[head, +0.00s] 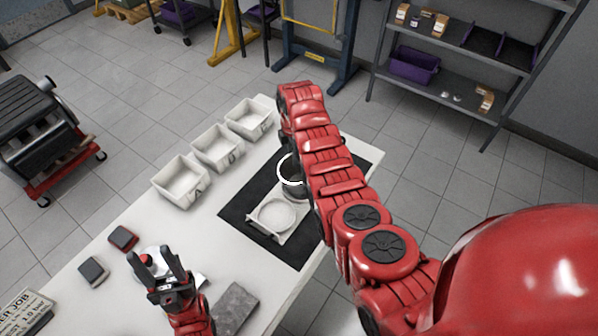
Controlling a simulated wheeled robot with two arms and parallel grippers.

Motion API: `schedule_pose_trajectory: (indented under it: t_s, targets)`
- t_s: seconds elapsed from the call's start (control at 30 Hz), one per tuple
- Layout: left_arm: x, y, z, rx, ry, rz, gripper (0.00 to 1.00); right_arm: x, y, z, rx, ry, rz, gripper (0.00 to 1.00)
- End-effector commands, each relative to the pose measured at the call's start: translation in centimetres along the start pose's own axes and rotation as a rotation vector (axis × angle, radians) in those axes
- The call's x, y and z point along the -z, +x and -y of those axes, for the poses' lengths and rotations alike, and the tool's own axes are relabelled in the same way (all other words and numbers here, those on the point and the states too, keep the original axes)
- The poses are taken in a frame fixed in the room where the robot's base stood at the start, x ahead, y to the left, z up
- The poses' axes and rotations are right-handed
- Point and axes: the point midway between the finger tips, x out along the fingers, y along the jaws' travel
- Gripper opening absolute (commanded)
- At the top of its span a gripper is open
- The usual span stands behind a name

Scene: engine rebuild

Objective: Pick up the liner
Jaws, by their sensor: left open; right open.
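A round dark-grey part with a bright ring-shaped rim (281,169), which looks like the liner, stands on the black mat (240,213). My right arm covers its right side. In front of it, a pale square piece with a round recess (272,216) lies on the mat. My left gripper (152,256) is open and empty over the front left of the table, well away from the liner. My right arm reaches across the right side of the mat, and its gripper is hidden behind the arm.
White bins (180,181) line the table's back left edge. A red block (123,238), a dark grey block (93,271) and a grey slab (235,307) lie near my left gripper. Shelves (450,55) stand at the back right. The white tabletop between bins and mat is clear.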

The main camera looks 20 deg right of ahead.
Motion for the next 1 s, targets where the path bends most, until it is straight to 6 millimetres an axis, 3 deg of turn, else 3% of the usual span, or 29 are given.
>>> schedule_pose_trajectory:
  t_s: [0.3, 0.6, 0.63, 0.83, 1.0]
  targets:
    - [0.1, 0.4, 0.0, 0.0, 0.0, 0.0, 0.5, 0.0, 2.1, 0.0, 0.002, 0.001, -0.001, 0.41]
    - [0.1, 0.4, 0.0, 0.0, 0.0, 0.0, 0.5, 0.0, 2.2, -0.1, -0.003, 0.0, 0.0, 0.41]
    - [0.1, 0.4, 0.0, 0.0, 0.0, 0.0, 0.5, 0.0, 2.2, -0.1, -0.003, 0.0, 0.0, 0.39]
    - [0.1, 0.4, 0.0, 0.0, 0.0, 0.0, 0.5, 0.0, 2.2, -0.1, -0.002, 0.0, -0.001, 0.03]
    - [0.1, 0.4, 0.0, 0.0, 0.0, 0.0, 0.5, 0.0, 2.2, -0.1, -0.002, 0.0, 0.0, 0.0]
